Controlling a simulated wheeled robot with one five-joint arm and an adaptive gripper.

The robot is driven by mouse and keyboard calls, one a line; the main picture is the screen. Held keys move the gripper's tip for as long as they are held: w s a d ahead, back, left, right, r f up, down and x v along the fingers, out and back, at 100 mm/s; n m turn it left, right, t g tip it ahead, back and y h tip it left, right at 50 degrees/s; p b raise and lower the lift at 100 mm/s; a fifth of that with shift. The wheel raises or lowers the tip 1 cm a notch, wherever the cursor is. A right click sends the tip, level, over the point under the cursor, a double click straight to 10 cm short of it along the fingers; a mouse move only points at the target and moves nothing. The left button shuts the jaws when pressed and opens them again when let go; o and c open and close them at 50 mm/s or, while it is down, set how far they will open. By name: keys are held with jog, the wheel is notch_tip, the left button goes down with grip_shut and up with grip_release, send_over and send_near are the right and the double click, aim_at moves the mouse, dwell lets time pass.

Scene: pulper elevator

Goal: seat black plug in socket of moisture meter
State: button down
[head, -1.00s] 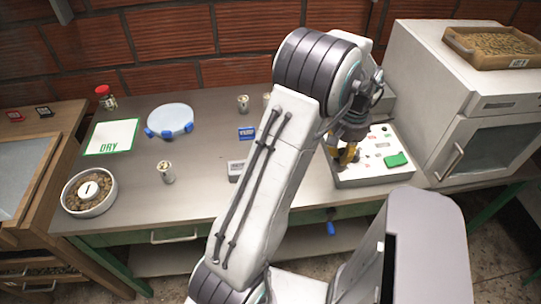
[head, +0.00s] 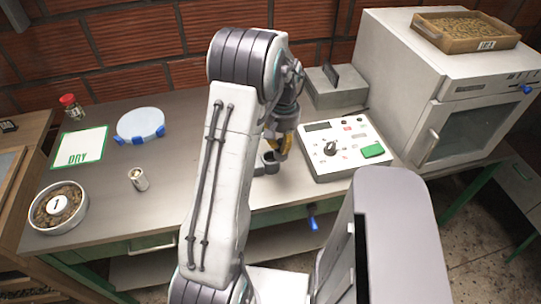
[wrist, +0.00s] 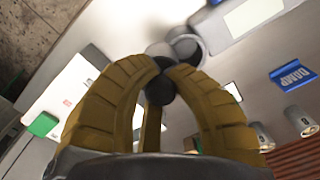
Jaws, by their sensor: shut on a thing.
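The moisture meter (head: 345,165) is a pale box with a small display, a green button (head: 373,150) and a black knob-like part (head: 331,148) on its top. In the wrist view the meter (wrist: 75,88) is on the left. My gripper (head: 275,152) has yellow fingers and is over the bench just left of the meter, apart from it. In the wrist view my gripper (wrist: 163,70) is shut on a dark rounded piece (wrist: 161,90), seemingly the black plug, mostly hidden by the fingers. I cannot make out the socket clearly.
A small grey ring-like holder (head: 268,164) stands under my gripper; it also shows in the wrist view (wrist: 187,46). A grey box (head: 336,90) is behind the meter, and an oven (head: 425,120) is to the right. A blue DAMP card (wrist: 293,75) lies on the bench.

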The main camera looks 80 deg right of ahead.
aim_at(271, 154)
jog(key=w+d+f, duration=0.2)
jog(key=w, duration=0.1)
jog(key=shift+w+f, duration=0.15)
jog(key=shift+f+b, duration=1.05)
jog(key=shift+f, duration=0.95)
jog(key=shift+f, duration=0.1)
jog(key=shift+f, duration=0.15)
jog(key=c, duration=1.2)
grip_release()
jog(key=shift+c, duration=0.2)
jog(key=shift+a, duration=0.1)
